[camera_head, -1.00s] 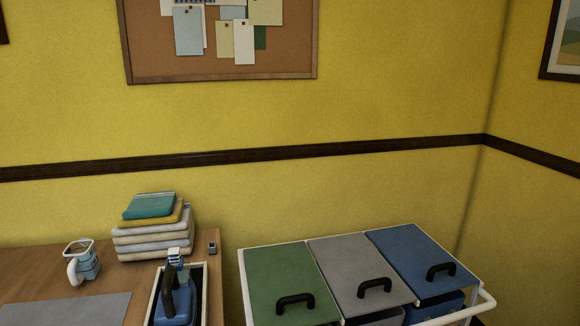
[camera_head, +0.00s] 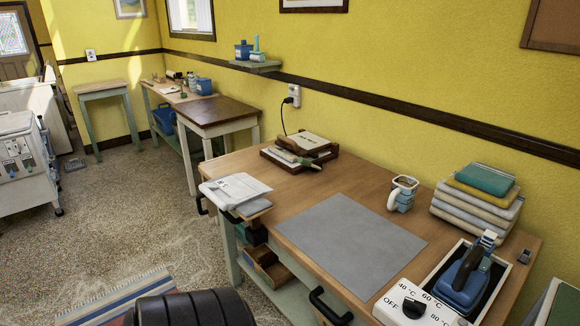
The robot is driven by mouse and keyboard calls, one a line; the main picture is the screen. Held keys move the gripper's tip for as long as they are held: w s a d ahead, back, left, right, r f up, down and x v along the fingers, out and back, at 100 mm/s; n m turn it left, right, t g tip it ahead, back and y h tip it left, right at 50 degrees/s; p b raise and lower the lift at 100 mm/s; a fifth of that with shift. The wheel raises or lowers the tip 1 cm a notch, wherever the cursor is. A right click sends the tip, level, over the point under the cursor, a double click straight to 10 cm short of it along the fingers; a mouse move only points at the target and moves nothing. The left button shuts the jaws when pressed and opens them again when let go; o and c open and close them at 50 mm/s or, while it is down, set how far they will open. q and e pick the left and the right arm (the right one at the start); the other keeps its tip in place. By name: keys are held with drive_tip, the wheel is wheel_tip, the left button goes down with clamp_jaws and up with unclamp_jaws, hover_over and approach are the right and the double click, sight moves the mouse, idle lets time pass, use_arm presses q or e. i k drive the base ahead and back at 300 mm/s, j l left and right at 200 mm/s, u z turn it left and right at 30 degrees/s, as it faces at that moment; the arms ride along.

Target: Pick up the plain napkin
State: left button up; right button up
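A stack of folded cloths (camera_head: 476,212) sits at the right end of the wooden table against the yellow wall. A teal cloth (camera_head: 487,179) lies on top, a mustard yellow one (camera_head: 482,193) under it, and pale grey-white ones below. I cannot tell which cloth, if any, is the plain napkin. A pile of white printed sheets or cloths (camera_head: 235,188) lies at the table's left front corner; its material is unclear. Neither of my grippers is in view.
The table (camera_head: 300,192) also bears a grey mat (camera_head: 350,232), a mug (camera_head: 402,193), a blue iron (camera_head: 466,282) in a tray and a white dial box (camera_head: 400,300). A wooden board with tools (camera_head: 300,150) stands behind. Open carpet (camera_head: 130,210) lies left.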

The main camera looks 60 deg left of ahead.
sight(232, 191)
drive_tip(key=u, duration=2.45)
drive_tip(key=z, duration=0.7)
drive_tip(key=i+j+z, duration=0.15)
drive_tip(key=j+z, duration=0.25)
drive_tip(key=i+j+z, duration=0.1)
drive_tip(key=j+z, duration=1.1)
drive_tip(key=j, duration=0.15)
